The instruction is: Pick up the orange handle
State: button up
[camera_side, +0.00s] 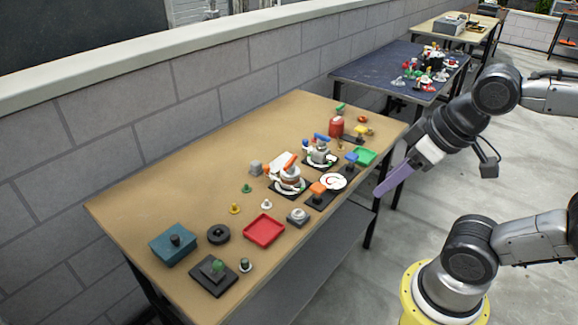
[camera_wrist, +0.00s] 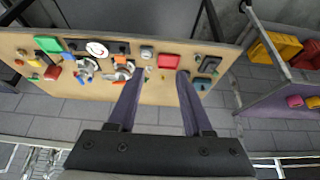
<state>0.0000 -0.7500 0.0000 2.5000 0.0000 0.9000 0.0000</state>
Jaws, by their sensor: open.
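One is a slanted orange handle (camera_side: 290,161) on top of a round metal-and-white device (camera_side: 290,183). The other is an orange block (camera_side: 318,188) on a black base near the table's front edge. Both are small in the wrist view, where the orange block (camera_wrist: 120,60) stands near the device. My gripper (camera_side: 380,192) has purple fingers and hangs off the table's front right edge, apart from both orange parts. In the wrist view my gripper (camera_wrist: 156,78) has its fingers spread with nothing held between them.
The tan table (camera_side: 150,215) also holds a red tray (camera_side: 264,231), a green tray (camera_side: 365,156), a teal box (camera_side: 173,245), a white plate (camera_side: 333,181) and a red cylinder (camera_side: 336,126). A block wall (camera_side: 200,110) runs behind. The table's back left area is clear.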

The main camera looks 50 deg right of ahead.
jog(key=o, duration=0.4)
dwell(0.3)
